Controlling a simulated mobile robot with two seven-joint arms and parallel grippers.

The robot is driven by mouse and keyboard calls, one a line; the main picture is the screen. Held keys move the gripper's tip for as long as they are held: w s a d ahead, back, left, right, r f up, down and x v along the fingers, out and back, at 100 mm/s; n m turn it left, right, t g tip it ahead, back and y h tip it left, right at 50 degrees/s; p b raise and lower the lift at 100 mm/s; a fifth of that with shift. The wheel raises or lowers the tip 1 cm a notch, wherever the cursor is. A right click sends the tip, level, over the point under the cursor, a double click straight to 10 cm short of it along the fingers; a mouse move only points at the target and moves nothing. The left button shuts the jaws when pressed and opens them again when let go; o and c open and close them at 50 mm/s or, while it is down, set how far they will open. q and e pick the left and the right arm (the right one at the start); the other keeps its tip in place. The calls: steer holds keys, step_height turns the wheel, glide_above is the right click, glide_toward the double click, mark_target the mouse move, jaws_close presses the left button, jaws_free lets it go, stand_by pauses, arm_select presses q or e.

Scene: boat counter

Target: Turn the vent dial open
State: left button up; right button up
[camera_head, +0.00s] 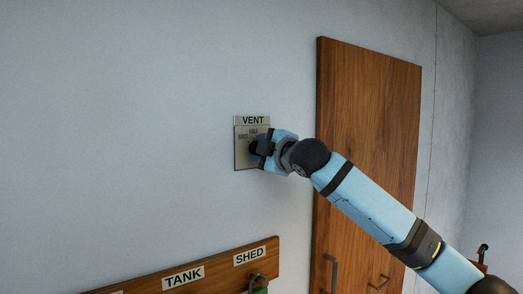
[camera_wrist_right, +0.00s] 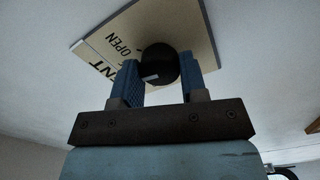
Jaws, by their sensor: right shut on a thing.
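The vent plate (camera_head: 243,159) is on the pale wall, under a label reading VENT. "HALF" shows on it in the head view, and "OPEN" in the wrist view. The black round dial (camera_wrist_right: 159,62) sits on the plate (camera_wrist_right: 186,28). My right gripper (camera_head: 259,147) is at the plate and covers most of the dial in the head view. In the right wrist view its two blue fingers (camera_wrist_right: 158,82) are shut on the dial, one on each side. A small light mark shows on the dial's near edge. My left gripper is not in view.
A wooden door (camera_head: 368,130) stands to the right, behind my right arm. A wooden board (camera_head: 218,267) with TANK and SHED labels is below the plate, with a green-tagged item hanging under SHED. The wall left of the plate is clear.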

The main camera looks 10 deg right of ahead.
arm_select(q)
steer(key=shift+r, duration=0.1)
arm_select(e)
steer(key=shift+m, duration=3.6)
steer(key=o, duration=0.9)
steer(key=shift+s, duration=0.1)
